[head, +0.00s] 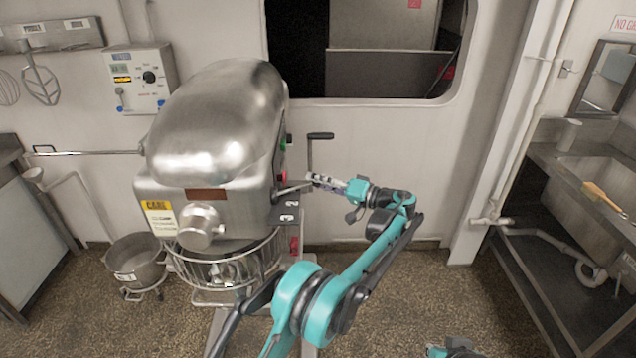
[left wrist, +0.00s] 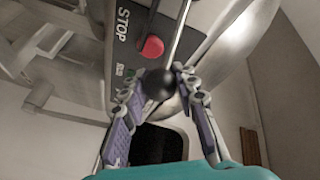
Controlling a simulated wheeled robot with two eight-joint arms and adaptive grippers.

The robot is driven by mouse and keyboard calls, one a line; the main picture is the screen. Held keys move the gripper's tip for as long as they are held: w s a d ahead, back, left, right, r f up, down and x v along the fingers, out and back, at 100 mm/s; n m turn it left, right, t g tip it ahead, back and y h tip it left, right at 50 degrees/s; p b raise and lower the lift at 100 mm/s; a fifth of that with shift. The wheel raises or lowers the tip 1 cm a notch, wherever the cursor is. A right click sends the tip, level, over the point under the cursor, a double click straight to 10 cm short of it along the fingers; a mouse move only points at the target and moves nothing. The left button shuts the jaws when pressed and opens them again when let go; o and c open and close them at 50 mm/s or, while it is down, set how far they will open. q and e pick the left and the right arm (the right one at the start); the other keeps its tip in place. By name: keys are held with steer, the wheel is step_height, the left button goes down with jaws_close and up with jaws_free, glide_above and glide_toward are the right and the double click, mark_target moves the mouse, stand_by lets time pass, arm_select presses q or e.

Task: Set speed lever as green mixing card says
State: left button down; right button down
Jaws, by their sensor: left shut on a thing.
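The big steel mixer (head: 215,130) stands left of centre. The speed lever (head: 291,189) is a thin rod that sticks out from the mixer's right side, above a dark plate with number labels (head: 289,211). My left gripper (head: 316,180) is at the lever's outer end. In the left wrist view, the lever's black ball knob (left wrist: 159,84) sits between the fingers of the left gripper (left wrist: 160,95), which are closed on it. Part of my right arm shows at the bottom edge; its right gripper (head: 436,350) is mostly cut off. I see no green card.
A taller crank with a black handle (head: 321,136) rises just behind the left gripper. A red STOP button (left wrist: 152,47) is close to the knob. A wire guard (head: 225,268) is under the mixer head.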

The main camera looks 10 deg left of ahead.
stand_by(0.3)
arm_select(q)
steer(key=c, duration=1.4)
jaws_free()
steer(key=shift+c, duration=0.2)
steer(key=o, duration=0.3)
steer(key=shift+w, duration=0.15)
steer(key=v, duration=1.2)
